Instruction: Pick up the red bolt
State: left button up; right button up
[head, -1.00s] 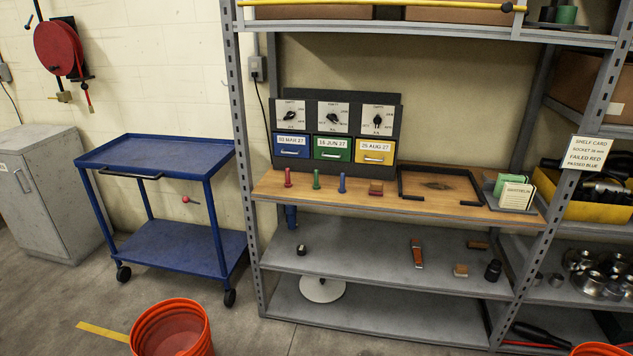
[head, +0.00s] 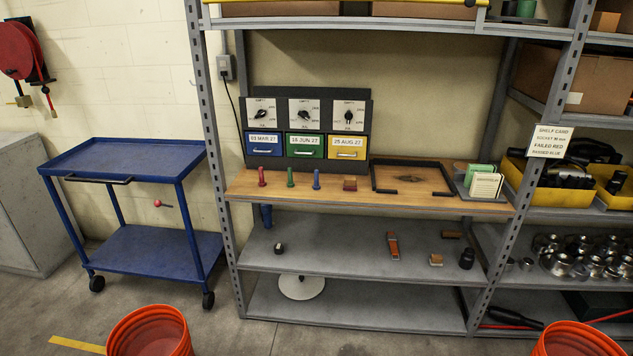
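The red bolt (head: 262,177) stands upright at the left end of the wooden bench top (head: 350,200), in front of the blue drawer (head: 262,144). A green bolt (head: 290,177) and a blue bolt (head: 316,179) stand upright in a row to its right. A small reddish-brown block (head: 350,184) lies right of the blue bolt. Neither of my grippers shows in the head view.
A blue cart (head: 130,160) stands left of the shelf. Orange buckets (head: 152,333) and (head: 575,340) stand on the floor in front. A dark frame (head: 411,193) and a card holder (head: 482,184) occupy the bench's right side. Grey shelf posts (head: 212,150) flank the bench.

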aim_at(262, 183)
jog(key=i+j, duration=0.1)
jog(key=i, duration=0.3)
jog(key=i+j, duration=0.15)
jog(key=i, duration=0.3)
jog(key=u, duration=0.05)
